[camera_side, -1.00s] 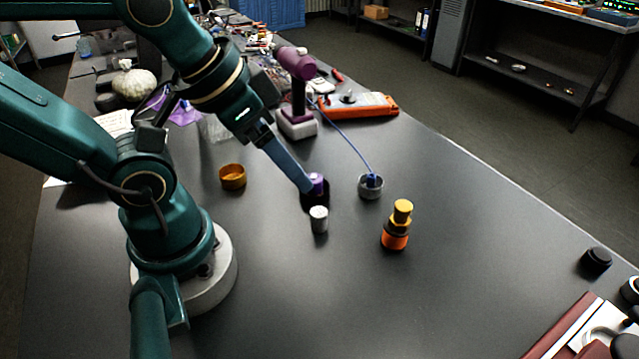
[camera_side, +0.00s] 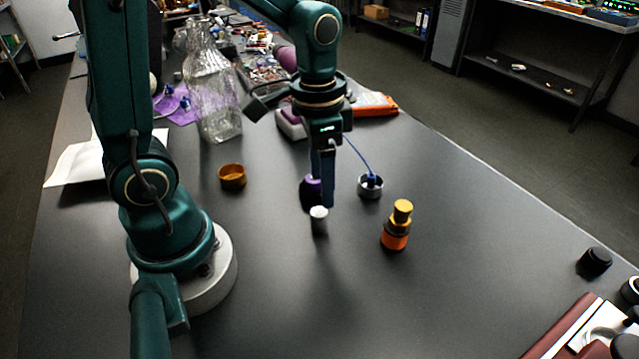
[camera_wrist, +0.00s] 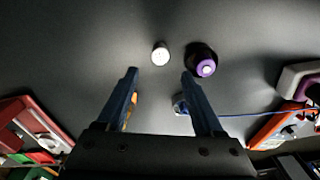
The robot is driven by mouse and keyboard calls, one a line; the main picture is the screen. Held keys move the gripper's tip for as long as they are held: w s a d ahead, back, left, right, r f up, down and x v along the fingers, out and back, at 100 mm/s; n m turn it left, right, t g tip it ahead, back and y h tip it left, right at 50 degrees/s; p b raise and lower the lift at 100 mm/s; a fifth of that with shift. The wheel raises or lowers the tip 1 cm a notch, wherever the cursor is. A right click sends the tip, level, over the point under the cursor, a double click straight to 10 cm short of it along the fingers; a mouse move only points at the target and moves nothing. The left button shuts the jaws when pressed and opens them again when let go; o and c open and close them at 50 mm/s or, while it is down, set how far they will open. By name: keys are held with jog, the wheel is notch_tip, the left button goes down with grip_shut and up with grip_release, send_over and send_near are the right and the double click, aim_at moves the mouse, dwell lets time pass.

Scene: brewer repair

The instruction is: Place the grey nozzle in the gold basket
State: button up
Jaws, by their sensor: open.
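The grey nozzle (camera_side: 319,222) is a small upright cylinder with a pale top, standing on the dark table. It shows in the wrist view (camera_wrist: 160,56) just past my fingertips, roughly centred between them. The gold basket (camera_side: 232,177) is a short open ring to the left of the nozzle in the side view; I cannot make it out in the wrist view. My gripper (camera_side: 328,203) points down just behind the nozzle in the side view. In the wrist view my gripper (camera_wrist: 159,75) is open, with nothing between its fingertips.
A purple-and-black part (camera_side: 311,190) stands close beside the nozzle. A grey basket (camera_side: 370,190) holding a blue, wired part and an orange-and-gold part (camera_side: 397,236) stand to the right. A glass jug (camera_side: 213,90) is behind. The table in front is clear.

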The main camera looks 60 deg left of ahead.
aim_at(319, 212)
jog(key=shift+s+a+f+g, duration=0.1)
jog(key=shift+s+f+g, duration=0.15)
jog(key=shift+f, duration=2.85)
grip_shut()
